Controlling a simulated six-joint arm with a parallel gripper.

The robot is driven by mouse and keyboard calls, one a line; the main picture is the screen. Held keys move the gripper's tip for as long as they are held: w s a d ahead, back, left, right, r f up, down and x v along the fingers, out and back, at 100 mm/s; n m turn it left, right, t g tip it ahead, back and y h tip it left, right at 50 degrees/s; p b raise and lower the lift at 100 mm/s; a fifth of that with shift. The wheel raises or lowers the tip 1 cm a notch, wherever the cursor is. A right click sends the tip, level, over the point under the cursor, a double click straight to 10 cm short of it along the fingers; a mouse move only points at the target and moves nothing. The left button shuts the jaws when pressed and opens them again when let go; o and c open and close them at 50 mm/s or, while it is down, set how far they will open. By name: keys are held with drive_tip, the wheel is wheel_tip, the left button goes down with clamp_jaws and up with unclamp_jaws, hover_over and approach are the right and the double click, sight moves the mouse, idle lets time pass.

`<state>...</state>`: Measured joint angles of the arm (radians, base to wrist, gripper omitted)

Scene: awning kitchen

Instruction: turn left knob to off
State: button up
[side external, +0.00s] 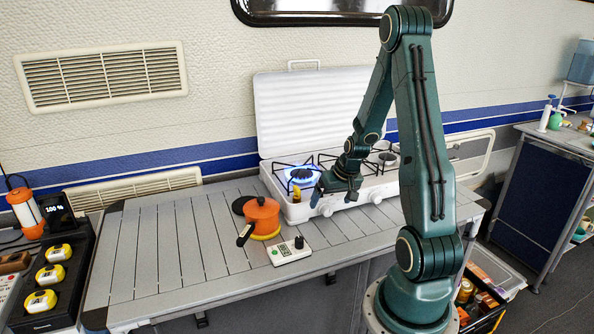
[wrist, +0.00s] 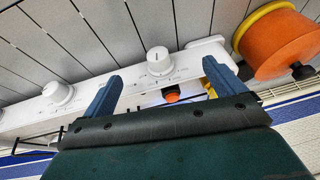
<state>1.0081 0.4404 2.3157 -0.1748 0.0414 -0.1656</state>
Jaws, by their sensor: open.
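The white camping stove (side external: 290,214) stands on the slatted table with its lid up, and a blue flame (side external: 301,175) burns on its left burner. In the wrist view, where the scene is turned over, the left knob (wrist: 159,61) is the white one nearer the orange pot. A second white knob (wrist: 57,92) lies further left there. My gripper (side external: 332,195) is at the stove's front, also seen in the wrist view (wrist: 163,73). Its blue fingers are open, one on each side of the left knob, with visible gaps. Whether they are level with it in depth is unclear.
An orange pot (side external: 262,215) with a dark handle stands left of the stove. A small white device (side external: 289,251) with a black knob lies in front. A yellow item (side external: 297,194) is at the stove's left front. The table's left part (side external: 150,250) is clear.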

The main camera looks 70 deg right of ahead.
sight(327, 209)
drive_tip(key=shift+v, duration=1.3)
drive_tip(key=shift+w+f, duration=0.1)
drive_tip(key=shift+w, duration=0.1)
drive_tip(key=shift+w+a+f+g+h, duration=0.2)
drive_tip(key=shift+a+f+g+h, duration=0.1)
drive_tip(key=shift+a+g, duration=0.1)
drive_tip(key=shift+w+a+f+g+h, duration=0.15)
drive_tip(key=shift+a+g+h, duration=0.15)
drive_tip(key=shift+a+g, duration=0.1)
drive_tip(key=shift+w+a+r+n+g+h, duration=0.3)
drive_tip(key=shift+w+a+n+g+h, duration=0.15)
drive_tip(key=shift+g+h, duration=0.45)
drive_tip(key=shift+f, duration=0.15)
drive_tip(key=shift+x, duration=3.35)
drive_tip(key=shift+w+d, duration=0.1)
drive_tip(key=shift+d, duration=0.05)
